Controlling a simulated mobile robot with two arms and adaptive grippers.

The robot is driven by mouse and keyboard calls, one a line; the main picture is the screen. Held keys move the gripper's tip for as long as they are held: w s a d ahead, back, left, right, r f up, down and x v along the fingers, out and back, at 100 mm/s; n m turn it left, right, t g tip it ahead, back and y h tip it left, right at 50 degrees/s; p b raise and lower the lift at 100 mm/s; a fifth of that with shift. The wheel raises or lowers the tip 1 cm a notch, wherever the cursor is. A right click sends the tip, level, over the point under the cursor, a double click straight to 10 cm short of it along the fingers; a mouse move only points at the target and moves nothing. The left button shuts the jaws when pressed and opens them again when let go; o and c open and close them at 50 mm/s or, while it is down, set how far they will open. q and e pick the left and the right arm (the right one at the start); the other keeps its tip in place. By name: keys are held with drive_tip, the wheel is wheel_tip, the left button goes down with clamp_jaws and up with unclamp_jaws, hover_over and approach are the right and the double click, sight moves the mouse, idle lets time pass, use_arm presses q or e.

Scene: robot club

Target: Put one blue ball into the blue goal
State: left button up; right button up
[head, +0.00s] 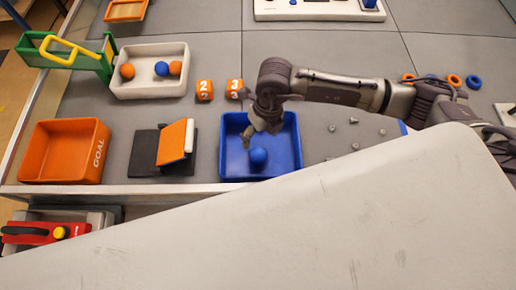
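The blue goal (289,151) is an open blue bin at the front edge of the grey table, in the middle of the head view. One blue ball (258,157) is inside it, near its front wall. My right gripper (257,136) points down over the goal, just behind the ball. Its fingers look spread, with nothing seen between them, and the ball shows apart from them. A second blue ball (162,69) lies in the white tray (147,92) at the back left. My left gripper is not in view.
The tray also holds an orange ball (127,71) and another beside the blue one. An orange goal bin (66,152), a tilted orange panel (172,142) and orange number cubes (204,90) stand nearby. A large pale surface (300,230) covers the foreground.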

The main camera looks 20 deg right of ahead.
idle(0.3)
wheel_tip(320, 180, up, 12)
drive_tip(key=d, duration=0.1)
drive_tip(key=shift+w+d, duration=0.2)
drive_tip(key=shift+d, duration=0.2)
drive_tip(key=shift+s+f, duration=0.1)
drive_tip(key=shift+f, duration=0.05)
